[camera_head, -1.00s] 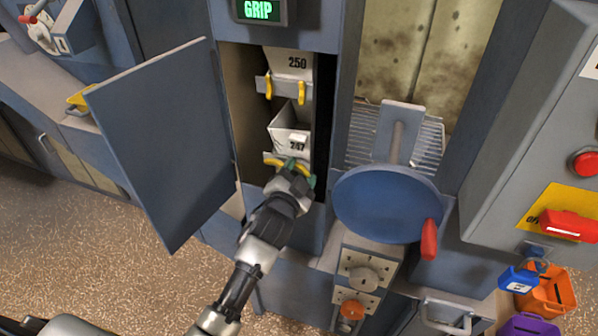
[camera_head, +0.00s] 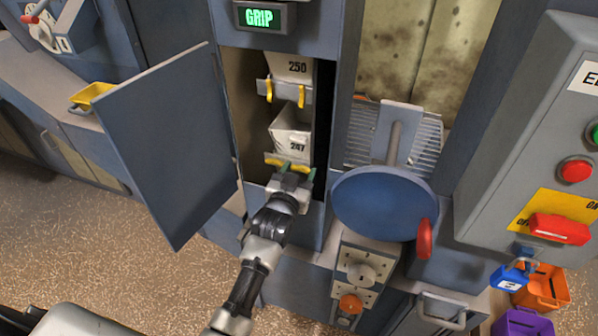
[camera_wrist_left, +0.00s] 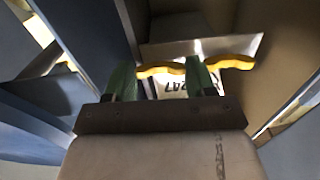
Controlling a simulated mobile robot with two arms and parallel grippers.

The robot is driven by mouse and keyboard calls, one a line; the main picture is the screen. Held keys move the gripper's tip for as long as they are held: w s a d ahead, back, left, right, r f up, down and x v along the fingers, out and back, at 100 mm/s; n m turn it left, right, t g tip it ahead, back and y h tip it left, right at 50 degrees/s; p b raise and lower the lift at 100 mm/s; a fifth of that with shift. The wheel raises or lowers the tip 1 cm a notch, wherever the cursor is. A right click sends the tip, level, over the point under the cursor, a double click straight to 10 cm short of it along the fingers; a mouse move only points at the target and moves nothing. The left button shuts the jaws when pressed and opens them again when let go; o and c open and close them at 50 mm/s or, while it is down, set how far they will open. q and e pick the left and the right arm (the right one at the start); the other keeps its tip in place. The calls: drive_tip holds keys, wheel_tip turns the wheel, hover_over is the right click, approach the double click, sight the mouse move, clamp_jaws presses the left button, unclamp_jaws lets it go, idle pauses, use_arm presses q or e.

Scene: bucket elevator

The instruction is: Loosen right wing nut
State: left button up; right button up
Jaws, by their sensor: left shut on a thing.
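The lower white bucket (camera_head: 290,132), marked 247, hangs in the open elevator shaft. Its grey bracket carries two yellow wing nuts, the left one (camera_head: 274,160) and the right one (camera_head: 300,168). My left gripper (camera_head: 298,171) reaches up from below, and its green fingertips are shut on the right wing nut. In the left wrist view, which is upside down to the bucket, the fingers (camera_wrist_left: 158,80) stand on both sides of the right wing nut (camera_wrist_left: 160,70). The left wing nut (camera_wrist_left: 233,64) shows beside it, free. My right gripper is not in view.
An open blue door (camera_head: 165,150) stands left of the shaft. The upper bucket (camera_head: 290,68), marked 250, has its own yellow wing nuts. A blue handwheel (camera_head: 384,203) with a red handle is close on the right. A display (camera_head: 264,16) reads GRIP.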

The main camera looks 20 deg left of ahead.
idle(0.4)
use_arm(q)
drive_tip(key=o, duration=0.9)
drive_tip(key=shift+d, duration=0.1)
